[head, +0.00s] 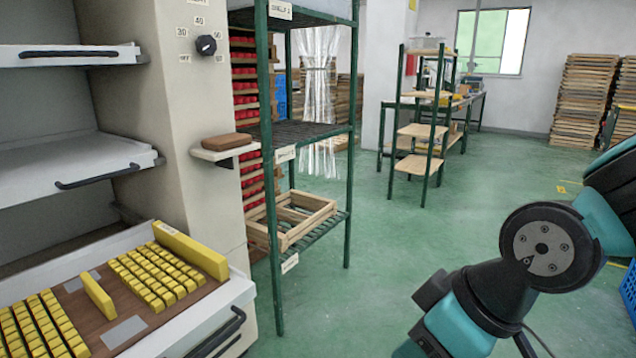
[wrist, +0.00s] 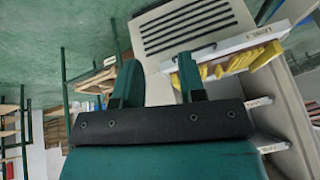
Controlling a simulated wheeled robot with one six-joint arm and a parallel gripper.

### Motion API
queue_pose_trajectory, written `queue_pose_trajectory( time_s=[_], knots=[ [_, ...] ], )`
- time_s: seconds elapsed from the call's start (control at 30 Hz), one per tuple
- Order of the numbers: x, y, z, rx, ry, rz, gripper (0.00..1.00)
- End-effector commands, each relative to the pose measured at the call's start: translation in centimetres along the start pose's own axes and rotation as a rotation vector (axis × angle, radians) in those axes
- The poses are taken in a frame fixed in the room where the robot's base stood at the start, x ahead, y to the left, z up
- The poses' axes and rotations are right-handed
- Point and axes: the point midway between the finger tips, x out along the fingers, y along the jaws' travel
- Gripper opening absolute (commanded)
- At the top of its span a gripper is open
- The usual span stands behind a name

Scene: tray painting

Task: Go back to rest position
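My gripper (wrist: 158,72) shows in the wrist view, with its two dark green fingers apart and nothing between them. It hangs in free air, clear of the oven-like cabinet and its drawers. In the head view only my teal and black arm links show at the right; the gripper itself is out of that view. A wooden tray (head: 128,311) with rows of yellow blocks (head: 155,279) lies on the lowest pulled-out drawer at the left. The yellow blocks also show in the wrist view (wrist: 240,62).
The beige cabinet (head: 176,120) with its drawers stands at the left. A small shelf (head: 222,153) on its side holds a brown block. A green rack (head: 347,190) stands beside it, a smaller rack (head: 420,150) farther back. The green floor (head: 400,260) is clear in the middle.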

Motion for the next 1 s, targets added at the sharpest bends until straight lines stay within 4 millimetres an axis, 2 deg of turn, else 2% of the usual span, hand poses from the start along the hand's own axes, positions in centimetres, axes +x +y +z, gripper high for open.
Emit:
queue_pose_trajectory(
  time_s=[0.03,0.2,0.27,0.3,0.57,1.0],
  knots=[
    [-1.4,-0.4,0.8,0.045,-0.028,-0.017,0.37],
    [-5.3,-2.2,4.1,0.175,-0.16,-0.066,0.37],
    [-7.0,-2.9,4.6,0.206,-0.201,-0.073,0.37],
    [-8.3,-3.1,3.8,0.201,-0.201,-0.075,0.37],
    [-14.4,-4.2,0.7,0.198,-0.202,-0.075,0.37],
    [-28.9,-6.8,-6.5,0.197,-0.201,-0.075,0.37]
  ],
)
